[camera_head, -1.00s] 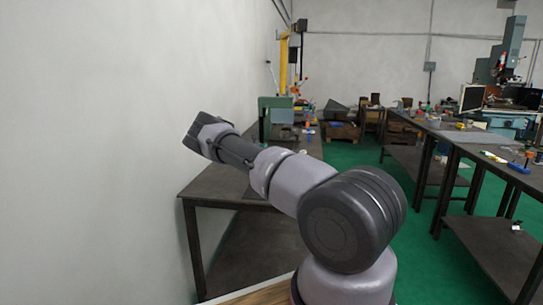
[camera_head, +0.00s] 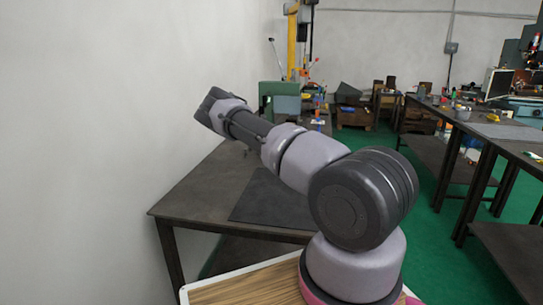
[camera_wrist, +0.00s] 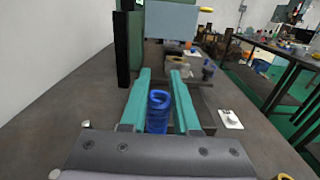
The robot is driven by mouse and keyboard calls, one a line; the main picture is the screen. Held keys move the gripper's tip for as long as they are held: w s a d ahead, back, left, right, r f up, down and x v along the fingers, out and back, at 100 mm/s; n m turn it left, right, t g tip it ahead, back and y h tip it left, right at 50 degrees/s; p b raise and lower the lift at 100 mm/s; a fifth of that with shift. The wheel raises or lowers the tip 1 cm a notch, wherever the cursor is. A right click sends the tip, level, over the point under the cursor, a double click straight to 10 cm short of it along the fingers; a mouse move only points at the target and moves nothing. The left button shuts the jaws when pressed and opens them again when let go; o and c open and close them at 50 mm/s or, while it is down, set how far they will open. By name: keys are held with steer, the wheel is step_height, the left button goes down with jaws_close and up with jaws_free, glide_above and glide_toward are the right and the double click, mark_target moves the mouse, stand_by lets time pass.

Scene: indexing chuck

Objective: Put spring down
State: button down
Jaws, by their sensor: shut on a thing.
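A blue coil spring (camera_wrist: 158,112) shows upright in the wrist view between the two teal fingers of my gripper (camera_wrist: 160,76). The gripper is shut on it, with a finger along each side. The fingers point out over a dark table (camera_wrist: 60,110). I cannot tell the gap between the spring's lower end and the table. In the head view my arm reaches over the same dark table (camera_head: 190,185); the gripper's fingers and the spring cannot be made out there.
A dark mat (camera_head: 265,205) lies on the table. A green machine (camera_head: 282,97) stands at its far end. A white plate with a knob (camera_wrist: 230,119) lies right of the fingers. A white wall borders the left side. Another cluttered table (camera_head: 480,128) stands right, across green floor.

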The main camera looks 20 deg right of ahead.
steer(key=f, duration=1)
steer(key=shift+s+a, duration=0.1)
steer(key=shift+s, duration=0.1)
steer(key=c, duration=0.7)
jaws_free()
steer(key=shift+f, duration=0.1)
steer(key=shift+o, duration=0.2)
